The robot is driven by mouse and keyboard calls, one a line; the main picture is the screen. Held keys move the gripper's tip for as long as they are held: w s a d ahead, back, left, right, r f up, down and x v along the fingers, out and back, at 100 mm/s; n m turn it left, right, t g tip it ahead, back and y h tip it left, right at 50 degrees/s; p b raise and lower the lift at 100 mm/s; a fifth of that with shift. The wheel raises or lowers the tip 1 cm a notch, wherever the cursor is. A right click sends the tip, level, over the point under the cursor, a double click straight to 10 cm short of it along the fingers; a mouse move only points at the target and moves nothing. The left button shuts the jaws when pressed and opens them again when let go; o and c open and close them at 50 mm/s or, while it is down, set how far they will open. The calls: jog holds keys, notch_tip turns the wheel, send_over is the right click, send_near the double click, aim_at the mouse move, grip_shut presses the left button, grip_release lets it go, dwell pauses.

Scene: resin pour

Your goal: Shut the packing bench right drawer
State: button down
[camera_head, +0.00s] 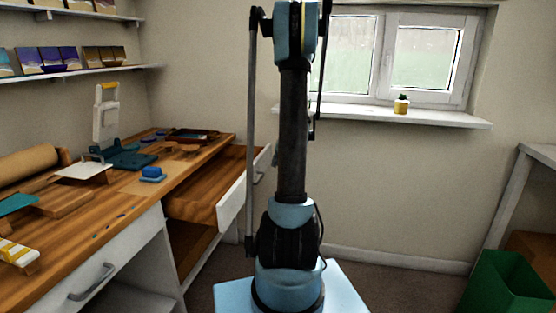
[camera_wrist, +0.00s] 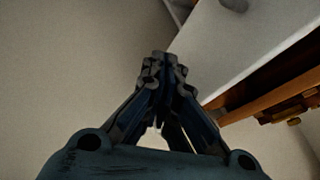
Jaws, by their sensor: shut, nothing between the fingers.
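The packing bench (camera_head: 120,215) has a wooden top and runs along the left wall in the head view. Its right drawer (camera_head: 190,205) is pulled out, with its wooden inside showing and its white front (camera_head: 243,190) standing well clear of the bench. In the wrist view a white panel (camera_wrist: 245,50), which looks like the drawer front, lies to the upper right. My gripper (camera_wrist: 163,62) is shut and empty, its fingertips beside this panel's edge. I cannot tell whether they touch it. My gripper does not show in the head view.
The bench's left drawer front (camera_head: 105,265) is flush. A blue block (camera_head: 152,174) and a teal press (camera_head: 125,157) stand on the bench top. A green bin (camera_head: 508,284) is at the lower right. Floor between my base and the right side is clear.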

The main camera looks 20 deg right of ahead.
aim_at(263, 167)
jog(key=shift+w+a+f, duration=0.2)
jog(key=shift+w+a, duration=0.3)
jog(key=shift+a, duration=0.15)
jog(key=shift+w+a+f, duration=0.25)
jog(key=shift+w+a, duration=0.2)
jog(key=shift+a, duration=0.15)
jog(key=shift+w+a+f, duration=0.2)
jog(key=shift+w+a, duration=0.3)
jog(key=shift+a, duration=0.15)
